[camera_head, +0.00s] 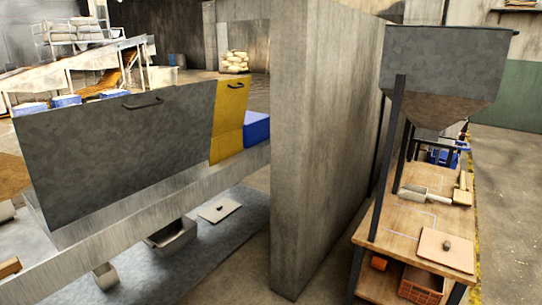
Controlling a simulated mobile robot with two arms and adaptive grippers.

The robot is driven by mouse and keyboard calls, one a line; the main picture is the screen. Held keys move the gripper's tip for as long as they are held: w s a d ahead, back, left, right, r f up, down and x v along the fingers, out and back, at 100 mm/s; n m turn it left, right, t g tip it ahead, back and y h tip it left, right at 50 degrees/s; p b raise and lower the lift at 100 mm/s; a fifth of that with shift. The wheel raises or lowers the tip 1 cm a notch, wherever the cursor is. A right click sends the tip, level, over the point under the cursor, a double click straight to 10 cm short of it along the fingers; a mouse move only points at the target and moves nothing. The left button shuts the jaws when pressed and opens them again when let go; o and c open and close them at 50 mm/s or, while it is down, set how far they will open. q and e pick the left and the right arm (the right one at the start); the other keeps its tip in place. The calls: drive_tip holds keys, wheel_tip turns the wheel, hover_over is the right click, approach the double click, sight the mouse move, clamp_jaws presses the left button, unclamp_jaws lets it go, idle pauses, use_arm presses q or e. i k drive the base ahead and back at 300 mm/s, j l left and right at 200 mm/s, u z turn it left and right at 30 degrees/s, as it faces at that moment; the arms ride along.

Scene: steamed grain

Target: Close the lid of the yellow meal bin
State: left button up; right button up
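The yellow meal bin (227,147) is partly visible left of the concrete wall, between a large grey metal panel and a blue box. A yellow panel with a dark handle, which looks like its lid (231,98), stands steeply upright above a lower yellow part. The grey panel covers its left side, and I cannot see the bin's opening. Neither of my grippers is in view.
The grey panel (120,150) has its own handle. A blue box (257,130) sits beside the bin. A tall concrete wall (320,130) separates this area from a wooden bench (400,222) under a metal hopper (445,75). A scoop (425,194) lies on the bench.

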sight(232, 94)
drive_tip(key=i+j, duration=0.4)
drive_tip(key=j, duration=0.15)
drive_tip(key=i+j, duration=0.35)
drive_tip(key=j, duration=0.2)
drive_tip(key=i+j, duration=0.4)
drive_tip(key=j, duration=0.15)
drive_tip(key=i+j+u, duration=0.2)
drive_tip(key=i+u, duration=0.15)
drive_tip(key=i+j+u, duration=0.1)
drive_tip(key=i+u, duration=0.25)
